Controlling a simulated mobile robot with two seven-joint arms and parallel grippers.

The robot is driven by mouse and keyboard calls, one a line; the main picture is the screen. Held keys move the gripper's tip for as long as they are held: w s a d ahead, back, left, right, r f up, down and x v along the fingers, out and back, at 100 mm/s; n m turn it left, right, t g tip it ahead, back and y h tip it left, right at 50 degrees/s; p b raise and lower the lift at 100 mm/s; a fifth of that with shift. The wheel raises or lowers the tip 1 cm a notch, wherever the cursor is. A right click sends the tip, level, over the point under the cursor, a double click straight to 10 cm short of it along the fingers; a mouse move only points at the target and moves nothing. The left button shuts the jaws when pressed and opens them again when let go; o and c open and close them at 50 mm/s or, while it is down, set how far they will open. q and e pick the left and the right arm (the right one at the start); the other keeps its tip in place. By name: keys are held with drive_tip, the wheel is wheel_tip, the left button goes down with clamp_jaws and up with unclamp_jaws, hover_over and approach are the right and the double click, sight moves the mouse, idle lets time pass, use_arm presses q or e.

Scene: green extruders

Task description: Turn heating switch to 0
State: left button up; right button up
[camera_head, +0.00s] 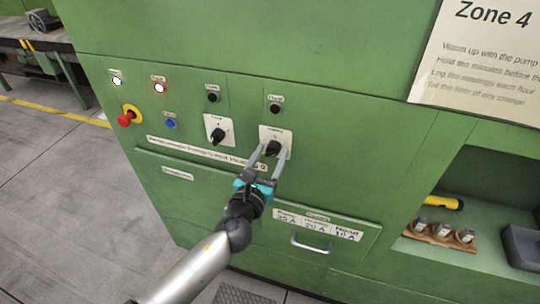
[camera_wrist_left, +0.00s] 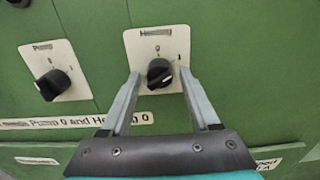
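The heating switch is a black rotary knob (camera_head: 273,147) on a white plate on the green panel, right of the pump switch. In the left wrist view the heating knob (camera_wrist_left: 158,72) has a light mark that appears to point to the right, toward the 1 rather than the 0 at the top. My left gripper (camera_head: 270,153) is open at the heating switch. In the left wrist view its fingertips (camera_wrist_left: 160,73) stand on either side of the knob, with a visible gap on each side. I cannot tell how deep they reach. My right gripper is not in view.
The pump switch (camera_head: 218,136) sits just left; it also shows in the wrist view (camera_wrist_left: 53,84). A red emergency button (camera_head: 126,119) and a blue button (camera_head: 170,124) are further left. A drawer handle (camera_head: 309,244) is below. A recess at right holds a yellow torch (camera_head: 444,202).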

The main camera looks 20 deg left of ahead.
use_arm(q)
clamp_jaws()
drive_tip(key=shift+n, duration=0.3)
idle(0.3)
drive_tip(key=n+b, duration=0.1)
drive_tip(key=n, duration=0.1)
drive_tip(key=shift+n, duration=0.4)
drive_tip(key=n, duration=0.2)
drive_tip(key=shift+n+b, duration=0.35)
drive_tip(key=shift+n, duration=0.05)
drive_tip(key=n, duration=0.5)
drive_tip(key=shift+n+b, duration=0.3)
drive_tip(key=shift+b, duration=0.05)
drive_tip(key=shift+o, duration=1.1)
unclamp_jaws()
drive_tip(key=shift+s, duration=0.15)
